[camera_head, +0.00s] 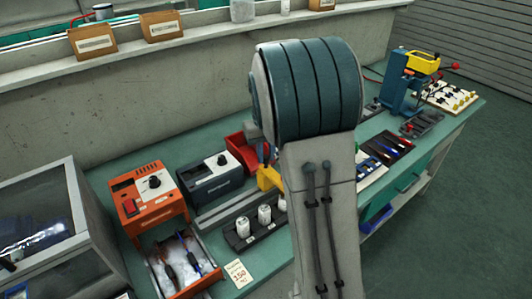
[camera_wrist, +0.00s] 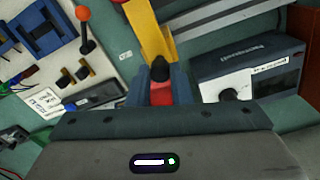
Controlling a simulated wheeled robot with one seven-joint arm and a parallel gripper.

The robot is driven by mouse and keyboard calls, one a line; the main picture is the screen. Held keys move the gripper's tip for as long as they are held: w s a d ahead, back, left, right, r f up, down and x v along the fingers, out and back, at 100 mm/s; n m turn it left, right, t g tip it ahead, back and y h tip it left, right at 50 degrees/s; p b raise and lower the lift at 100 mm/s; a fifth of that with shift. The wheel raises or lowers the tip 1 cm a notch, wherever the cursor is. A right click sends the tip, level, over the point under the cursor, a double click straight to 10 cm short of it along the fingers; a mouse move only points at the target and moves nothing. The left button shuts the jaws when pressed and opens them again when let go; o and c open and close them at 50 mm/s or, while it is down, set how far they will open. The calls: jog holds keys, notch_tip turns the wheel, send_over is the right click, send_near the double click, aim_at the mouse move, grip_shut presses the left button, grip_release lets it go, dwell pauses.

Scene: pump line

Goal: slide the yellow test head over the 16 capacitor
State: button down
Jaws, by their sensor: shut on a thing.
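The yellow test head (camera_head: 268,178) shows beside my arm, near the rail behind the row of capacitors; my arm hides part of it. In the wrist view its yellow body (camera_wrist: 150,28) runs up from a black knob and a red part. My gripper (camera_wrist: 165,90) has its blue fingers either side of that red part, shut on the test head. White capacitors stand upright in a dark holder (camera_head: 236,242): a left one (camera_head: 243,228), a middle one (camera_head: 264,215) and a right one (camera_head: 282,203). Their labels are too small to read, so I cannot tell which is 16.
An orange instrument (camera_head: 148,200) and a dark instrument (camera_head: 215,180) stand left of the test head. A red bin (camera_head: 246,152) is behind it. A drawer with tools (camera_head: 183,262) lies front left. A blue press with a yellow top (camera_head: 398,85) stands far right.

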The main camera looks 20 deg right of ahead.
jog(key=c, duration=1.3)
grip_release()
jog(key=shift+w+d, duration=0.1)
jog(key=shift+d, duration=0.2)
jog(key=shift+a, duration=0.1)
notch_tip(320, 180, up, 14)
jog(key=shift+p, duration=0.35)
